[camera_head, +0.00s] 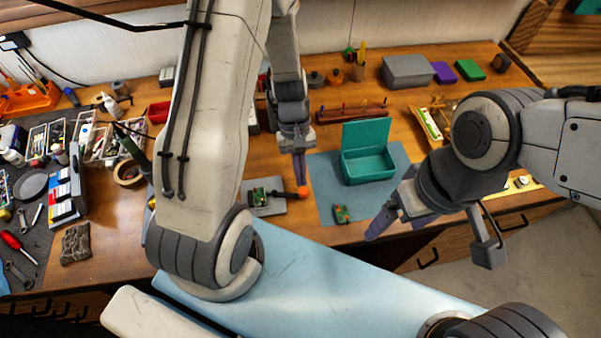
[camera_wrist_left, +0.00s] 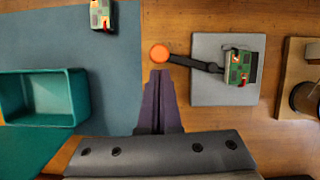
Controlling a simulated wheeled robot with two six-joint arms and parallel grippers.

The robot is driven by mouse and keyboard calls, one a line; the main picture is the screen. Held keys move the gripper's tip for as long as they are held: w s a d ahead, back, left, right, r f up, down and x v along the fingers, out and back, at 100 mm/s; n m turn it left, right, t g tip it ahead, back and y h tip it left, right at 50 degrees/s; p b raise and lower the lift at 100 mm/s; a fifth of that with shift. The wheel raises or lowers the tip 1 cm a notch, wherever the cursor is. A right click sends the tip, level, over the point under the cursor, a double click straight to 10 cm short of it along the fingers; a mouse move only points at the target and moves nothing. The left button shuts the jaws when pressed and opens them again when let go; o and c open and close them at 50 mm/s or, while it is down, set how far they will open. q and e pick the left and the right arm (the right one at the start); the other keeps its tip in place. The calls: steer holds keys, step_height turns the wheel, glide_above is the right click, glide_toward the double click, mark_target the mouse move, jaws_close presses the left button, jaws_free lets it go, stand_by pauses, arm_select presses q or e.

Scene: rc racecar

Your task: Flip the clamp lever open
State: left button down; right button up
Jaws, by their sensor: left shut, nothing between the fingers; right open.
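The clamp lever is a dark bar (camera_wrist_left: 192,64) with a round orange knob (camera_wrist_left: 160,53). It lies across from the knob to a green circuit board (camera_wrist_left: 238,67) on a grey plate (camera_wrist_left: 212,93). In the head view the knob (camera_head: 303,192) sits just right of the board (camera_head: 259,196). My left gripper (camera_wrist_left: 160,76) is shut and empty; its fingertips (camera_head: 301,182) are right beside the knob, and contact cannot be told. My right gripper (camera_head: 392,224) is open and empty, above the right side of the blue-grey mat.
A teal box (camera_head: 368,166) with its lid up stands on the mat (camera_head: 324,172). Another small green board (camera_head: 342,214) lies in front of it. Tools and parts trays crowd the left of the bench. A grey box (camera_head: 407,72) stands at the back.

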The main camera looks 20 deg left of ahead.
arm_select(q)
steer(key=shift+d, duration=0.1)
steer(key=shift+s+d+m, duration=0.1)
steer(key=shift+s+m, duration=0.05)
steer(key=shift+m, duration=0.25)
